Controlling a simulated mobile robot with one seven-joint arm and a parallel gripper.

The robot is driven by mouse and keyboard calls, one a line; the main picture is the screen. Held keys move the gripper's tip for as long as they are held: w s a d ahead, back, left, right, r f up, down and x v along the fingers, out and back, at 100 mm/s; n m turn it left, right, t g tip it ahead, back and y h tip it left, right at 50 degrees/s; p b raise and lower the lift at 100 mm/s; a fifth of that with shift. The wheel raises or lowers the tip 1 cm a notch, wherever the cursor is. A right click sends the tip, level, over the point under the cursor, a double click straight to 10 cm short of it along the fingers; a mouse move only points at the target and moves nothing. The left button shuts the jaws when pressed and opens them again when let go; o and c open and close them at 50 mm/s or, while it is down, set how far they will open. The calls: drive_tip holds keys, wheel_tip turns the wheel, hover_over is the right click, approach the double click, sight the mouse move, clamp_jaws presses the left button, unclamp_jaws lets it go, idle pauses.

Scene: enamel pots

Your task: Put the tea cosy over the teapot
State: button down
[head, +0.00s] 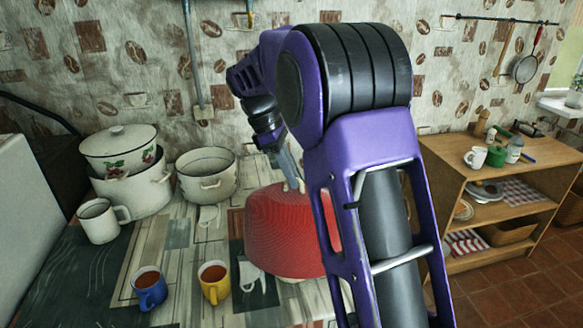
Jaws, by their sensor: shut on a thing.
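The red ribbed tea cosy (283,232) is right of the middle of the counter, upright, with its right side behind my arm. My gripper (293,184) is at the top of the cosy, shut on it; the arm partly hides the fingers. A thin pale edge shows under the cosy's lower rim; I cannot tell whether it is the teapot. No other part of a teapot is visible. I cannot tell whether the cosy rests on anything.
A blue mug (149,290) and a yellow mug (214,284) stand front left of the cosy. A white mug (98,221), a lidded pot stack (130,190) and an open pot (207,178) stand farther left. A wooden shelf unit (505,190) is at right.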

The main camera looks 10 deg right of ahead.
sight(289, 190)
drive_tip(key=shift+f+b, duration=1.1)
drive_tip(key=shift+f, duration=1.95)
drive_tip(key=shift+f+p, duration=0.1)
drive_tip(key=shift+p, duration=0.3)
drive_tip(key=shift+c, duration=1.6)
unclamp_jaws()
wheel_tip(289, 190, up, 7)
drive_tip(key=p, duration=0.7)
